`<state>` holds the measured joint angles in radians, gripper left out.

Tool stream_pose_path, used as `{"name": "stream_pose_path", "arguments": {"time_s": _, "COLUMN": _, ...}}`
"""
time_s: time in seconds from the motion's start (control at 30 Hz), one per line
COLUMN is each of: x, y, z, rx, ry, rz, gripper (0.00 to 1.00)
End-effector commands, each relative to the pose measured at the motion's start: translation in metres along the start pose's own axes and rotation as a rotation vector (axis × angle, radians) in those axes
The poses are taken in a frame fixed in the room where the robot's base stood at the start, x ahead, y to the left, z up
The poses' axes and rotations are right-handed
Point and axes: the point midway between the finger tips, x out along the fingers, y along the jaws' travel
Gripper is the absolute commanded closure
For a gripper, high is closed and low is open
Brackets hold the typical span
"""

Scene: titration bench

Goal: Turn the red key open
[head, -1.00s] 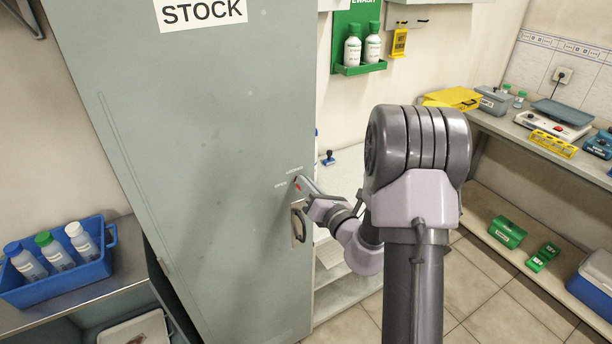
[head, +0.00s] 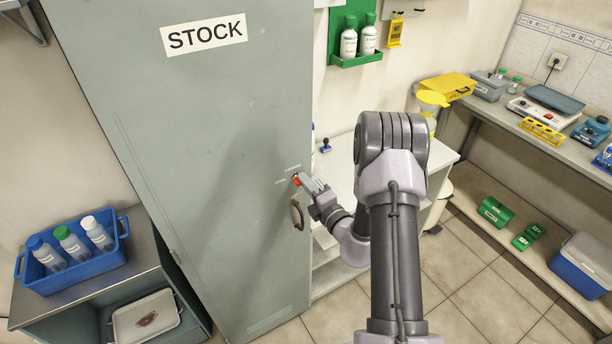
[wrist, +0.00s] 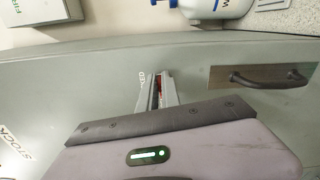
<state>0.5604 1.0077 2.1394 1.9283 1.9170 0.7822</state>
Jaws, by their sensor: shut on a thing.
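The red key (head: 296,180) sits in the front of the grey STOCK cabinet door (head: 215,130), near its right edge and above the door handle (head: 296,213). My gripper (head: 302,179) is at the key, its fingers shut on it. In the wrist view my gripper's fingers (wrist: 162,93) reach to the door with a little red of the key (wrist: 157,92) between them; most of the key is hidden. Lettering on the door beside the key is partly covered. The door looks shut.
The metal door handle (wrist: 268,77) is close beside my gripper. A blue crate of bottles (head: 75,275) stands on a side bench at left. A white shelf unit (head: 340,165) is right of the cabinet. Open tiled floor (head: 480,290) lies to the right.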

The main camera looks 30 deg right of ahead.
Motion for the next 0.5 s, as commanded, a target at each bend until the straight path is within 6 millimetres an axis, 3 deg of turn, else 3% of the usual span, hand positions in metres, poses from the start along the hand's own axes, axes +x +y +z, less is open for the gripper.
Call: {"name": "stream_pose_path", "arguments": {"time_s": 0.5, "x": 0.0, "y": -0.0019, "z": -0.0005, "rx": 0.175, "ry": 0.001, "rz": 0.0, "gripper": 1.0}}
